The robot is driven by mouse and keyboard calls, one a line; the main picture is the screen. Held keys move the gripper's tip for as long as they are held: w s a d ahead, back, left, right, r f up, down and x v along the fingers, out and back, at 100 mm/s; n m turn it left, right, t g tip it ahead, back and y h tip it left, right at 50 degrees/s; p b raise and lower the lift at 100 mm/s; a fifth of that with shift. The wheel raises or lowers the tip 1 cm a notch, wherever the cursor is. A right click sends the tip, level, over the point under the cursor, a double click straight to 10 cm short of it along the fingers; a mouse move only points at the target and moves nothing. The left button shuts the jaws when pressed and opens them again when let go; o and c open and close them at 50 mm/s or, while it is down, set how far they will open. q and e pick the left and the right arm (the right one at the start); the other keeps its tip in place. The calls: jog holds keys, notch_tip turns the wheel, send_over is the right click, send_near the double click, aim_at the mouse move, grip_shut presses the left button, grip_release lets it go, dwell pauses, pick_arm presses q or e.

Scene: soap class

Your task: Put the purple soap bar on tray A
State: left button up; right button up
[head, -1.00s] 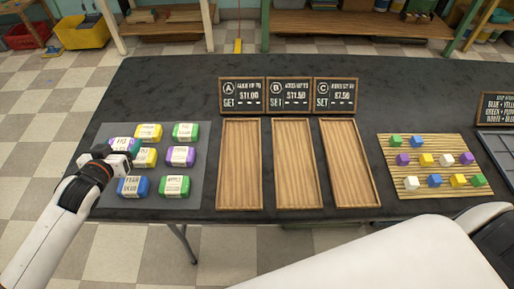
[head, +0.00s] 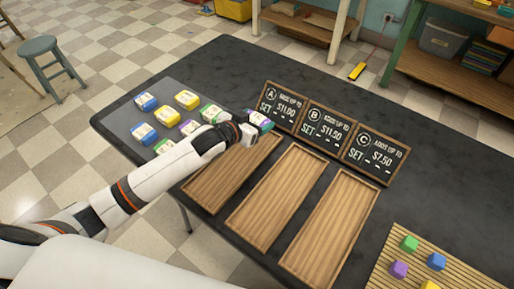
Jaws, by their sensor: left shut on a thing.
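My left gripper (head: 246,132) is shut on a purple soap bar (head: 263,120) with a teal end. It holds the bar above the far end of tray A (head: 217,188), close to sign A (head: 283,104). Tray A is the leftmost long wooden tray. My left forearm and hand cover part of it, and its visible part is empty. The gap between bar and tray cannot be judged. Another purple soap bar (head: 189,127) lies on the grey mat (head: 121,118). My right gripper is not in view.
Several blue, yellow and green soap bars stay on the mat. Tray B (head: 272,200) and tray C (head: 330,230) are empty, with sign B (head: 325,129) and sign C (head: 375,154) behind them. A slatted board (head: 395,270) with coloured cubes is at lower right.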

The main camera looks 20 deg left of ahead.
pick_arm(q)
notch_tip(320, 180, down, 3)
jog(key=shift+a+r, duration=0.1)
jog(key=shift+a, duration=0.05)
jog(key=shift+f, duration=2)
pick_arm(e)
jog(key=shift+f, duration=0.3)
pick_arm(q)
jog(key=shift+b, duration=0.3)
jog(key=shift+f, duration=0.2)
jog(key=o, duration=0.8)
jog(key=shift+c, duration=0.2)
jog(key=shift+r, duration=0.3)
jog(key=v, duration=1.2)
jog(key=shift+f+p, duration=0.15)
jog(key=shift+p, duration=0.25)
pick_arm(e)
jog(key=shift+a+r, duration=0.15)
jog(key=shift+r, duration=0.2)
